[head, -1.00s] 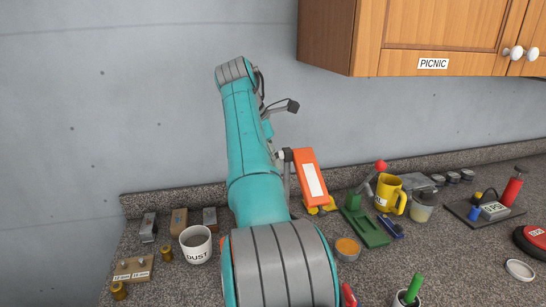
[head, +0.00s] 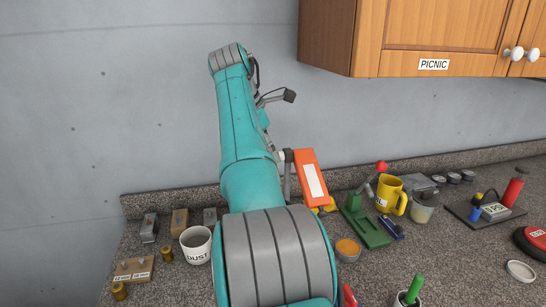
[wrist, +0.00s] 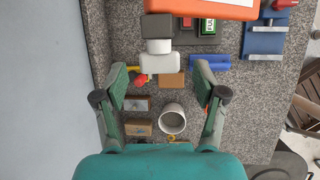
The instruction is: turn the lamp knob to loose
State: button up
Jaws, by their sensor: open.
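The lamp has an orange head (head: 311,176) with a white panel, seen beside my arm in the head view. Its orange edge (wrist: 205,8) crosses the top of the wrist view. A pale knob (wrist: 158,63) sticks out from a dark grey joint (wrist: 157,27) of the lamp; which way it is set cannot be told. My gripper (wrist: 161,76) is open and empty, its fingers wide apart. The knob appears between and just past the fingertips, with no contact visible. In the head view my arm hides the fingers.
Below are a white DUST mug (head: 196,245), small blocks (wrist: 137,127) and brass weights on the speckled counter (head: 400,270). A green stand (head: 366,226) and yellow mug (head: 389,193) stand right. A wooden cabinet (head: 400,55) hangs upper right; the grey wall (wrist: 45,90) is close left.

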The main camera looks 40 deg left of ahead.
jog(key=shift+v, duration=2.05)
jog(key=shift+c, duration=0.3)
